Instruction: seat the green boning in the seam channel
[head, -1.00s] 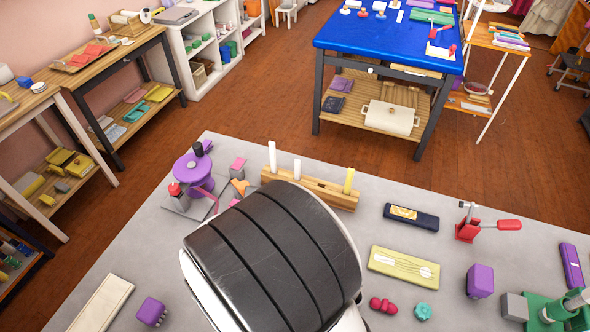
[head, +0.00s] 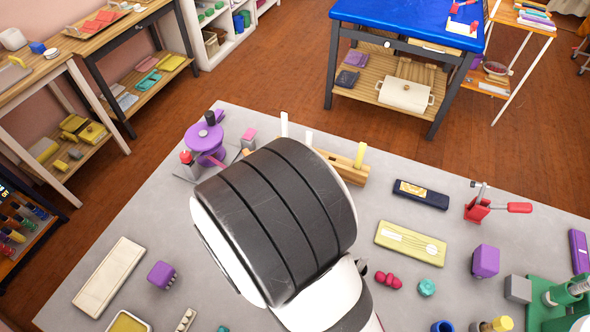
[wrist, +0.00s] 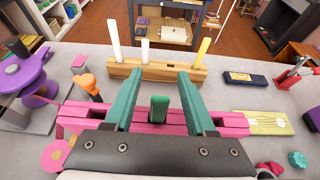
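In the wrist view, my gripper (wrist: 158,98) is open, with a teal finger on each side. The green boning (wrist: 158,112) stands upright between the fingers, with a visible gap to each. A pink fixture (wrist: 230,120), which looks like the seam channel, lies across under the fingers. The boning's lower end meets the fixture's pink middle part; how deep it sits is hidden. In the head view, my arm hides the gripper, boning and most of the fixture.
A wooden rack (wrist: 180,72) with two white strips and a yellow strip (wrist: 202,50) stands just beyond. A purple spool stand (head: 207,140) and an orange piece (wrist: 90,86) are left. A navy case (head: 421,194), yellow-green case (head: 410,242) and red clamp (head: 480,208) are right.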

